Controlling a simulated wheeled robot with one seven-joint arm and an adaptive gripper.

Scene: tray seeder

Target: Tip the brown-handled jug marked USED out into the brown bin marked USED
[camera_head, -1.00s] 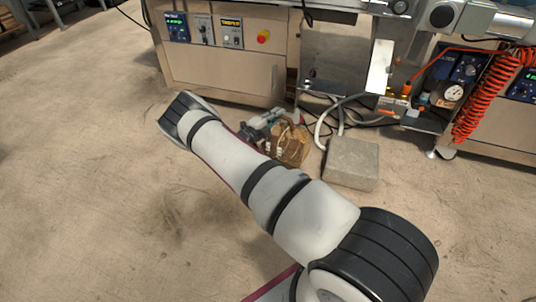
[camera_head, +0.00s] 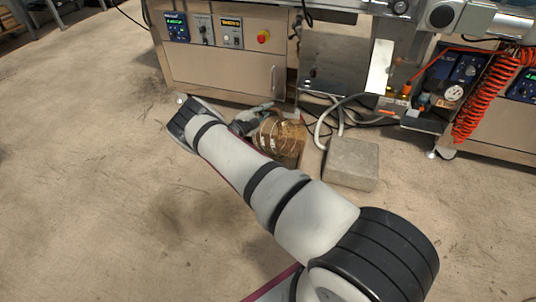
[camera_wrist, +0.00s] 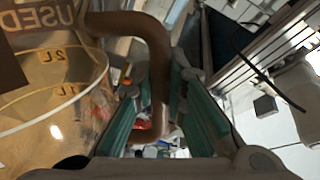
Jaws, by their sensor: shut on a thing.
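The clear jug marked USED (camera_wrist: 50,95) fills the left of the wrist view, with its lettering backwards and litre marks on its wall. Its brown handle (camera_wrist: 158,100) runs between the teal fingers of my gripper (camera_wrist: 160,78), which is shut on it. In the head view my gripper (camera_head: 246,121) is partly hidden behind my arm, low in front of the machine. A brown boxy shape, probably the bin (camera_head: 292,150), stands on the floor just right of it. Pale curved lines across it look like the jug overlapping it. The bin's marking and the jug's contents are unclear.
A grey concrete block (camera_head: 351,164) sits on the floor right of the bin. Hoses (camera_head: 325,122) lie behind it. The steel machine cabinet (camera_head: 225,70) stands close behind, and a red coiled hose (camera_head: 487,95) hangs at right. The floor at left is clear.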

